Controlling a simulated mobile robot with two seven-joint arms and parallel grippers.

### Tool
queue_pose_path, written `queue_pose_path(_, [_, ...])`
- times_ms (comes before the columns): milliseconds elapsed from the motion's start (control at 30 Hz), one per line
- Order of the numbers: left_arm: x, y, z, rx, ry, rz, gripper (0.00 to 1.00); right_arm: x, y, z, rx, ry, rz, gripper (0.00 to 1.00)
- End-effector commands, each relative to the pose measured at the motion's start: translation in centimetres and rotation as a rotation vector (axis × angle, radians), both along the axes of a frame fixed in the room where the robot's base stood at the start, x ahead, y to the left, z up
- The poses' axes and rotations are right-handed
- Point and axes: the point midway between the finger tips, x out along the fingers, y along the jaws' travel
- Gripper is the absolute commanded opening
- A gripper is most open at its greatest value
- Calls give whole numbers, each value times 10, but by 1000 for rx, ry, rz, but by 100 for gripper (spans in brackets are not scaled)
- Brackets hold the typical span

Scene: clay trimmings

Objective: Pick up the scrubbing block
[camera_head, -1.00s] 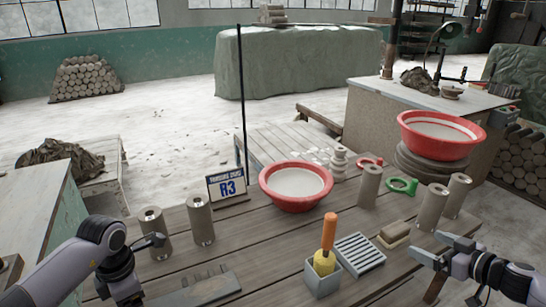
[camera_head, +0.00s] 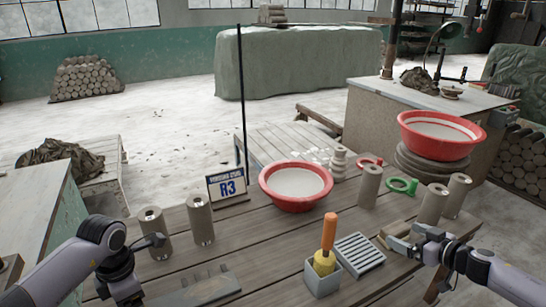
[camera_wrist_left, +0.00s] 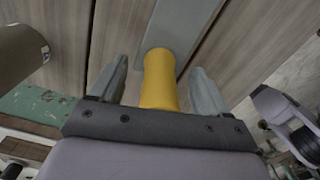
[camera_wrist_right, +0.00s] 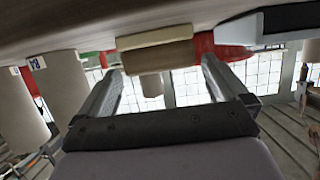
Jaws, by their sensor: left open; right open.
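The scrubbing block (camera_head: 394,229), a small tan block, lies on the plank table right of the slatted grey rack, partly hidden by my right gripper. In the right wrist view the block (camera_wrist_right: 154,38) shows a cream layer and a brown layer, ahead of and between the spread fingers. My right gripper (camera_head: 403,239) is open at the block's near side; I cannot tell whether it touches. My left gripper (camera_wrist_left: 160,80) is open at the table's left, with a yellow cylinder (camera_wrist_left: 159,82) between its fingers.
Next to the block stand the grey rack (camera_head: 359,252) and a grey holder (camera_head: 322,278) with an orange-handled tool (camera_head: 329,235). Clay cylinders (camera_head: 432,203) stand behind it. A red basin (camera_head: 296,187), a green ring (camera_head: 402,185) and an R3 sign (camera_head: 227,184) are farther back.

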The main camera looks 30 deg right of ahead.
Motion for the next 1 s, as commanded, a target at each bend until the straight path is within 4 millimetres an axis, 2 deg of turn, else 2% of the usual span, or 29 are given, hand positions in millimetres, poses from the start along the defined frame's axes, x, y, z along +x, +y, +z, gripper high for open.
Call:
queue_pose_path(500, [0, 0, 0, 0, 0, 0, 77, 40, -1, -15, 2, -2, -1, 100])
queue_pose_path(867, [0, 0, 0, 0, 0, 0, 77, 44, -1, -17, 2, 0, -1, 100])
queue_pose_path(900, [0, 0, 0, 0, 0, 0, 77, 44, -1, -17, 1, 0, 0, 94])
queue_pose_path(1000, [0, 0, 0, 0, 0, 0, 77, 44, -1, -17, 1, 0, 0, 63])
